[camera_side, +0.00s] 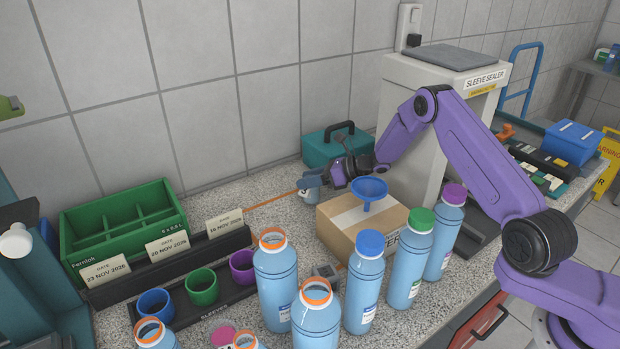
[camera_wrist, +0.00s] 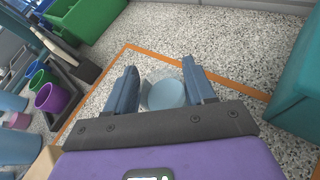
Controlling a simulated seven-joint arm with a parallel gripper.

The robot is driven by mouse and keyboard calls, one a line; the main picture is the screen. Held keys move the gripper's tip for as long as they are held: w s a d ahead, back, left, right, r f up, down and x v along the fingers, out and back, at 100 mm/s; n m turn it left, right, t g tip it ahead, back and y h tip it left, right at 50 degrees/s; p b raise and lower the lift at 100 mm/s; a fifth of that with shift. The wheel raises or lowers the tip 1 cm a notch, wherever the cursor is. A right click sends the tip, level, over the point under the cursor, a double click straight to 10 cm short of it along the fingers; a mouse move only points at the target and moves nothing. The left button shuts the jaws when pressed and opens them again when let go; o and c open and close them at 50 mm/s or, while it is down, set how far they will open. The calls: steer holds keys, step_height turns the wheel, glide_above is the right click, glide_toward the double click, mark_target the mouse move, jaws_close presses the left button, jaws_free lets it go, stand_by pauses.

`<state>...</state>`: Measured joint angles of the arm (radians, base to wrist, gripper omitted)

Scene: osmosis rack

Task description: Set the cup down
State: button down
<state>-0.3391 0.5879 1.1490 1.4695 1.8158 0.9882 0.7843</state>
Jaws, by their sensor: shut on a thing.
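The cup is a small pale-blue vessel in the wrist view (camera_wrist: 165,94), seen from above between my two blue fingers. My gripper (camera_wrist: 161,72) is shut on it, one finger on each side. In the side view my gripper (camera_side: 313,180) is at the back of the counter, behind the cardboard box and in front of the teal case. The cup (camera_side: 306,194) shows there only as a small pale patch, partly hidden by the fingers. It looks upright. I cannot tell whether its base touches the counter.
An orange line (camera_wrist: 240,88) marks the speckled counter around the cup. A cardboard box (camera_side: 345,232) with a blue funnel (camera_side: 369,188) stands in front. The teal case (camera_side: 327,150) is close behind. Several blue bottles (camera_side: 365,290) stand nearer. A green crate (camera_side: 120,225) is left.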

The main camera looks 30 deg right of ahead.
steer(key=shift+f, duration=0.4)
steer(key=shift+c, duration=1.5)
jaws_free()
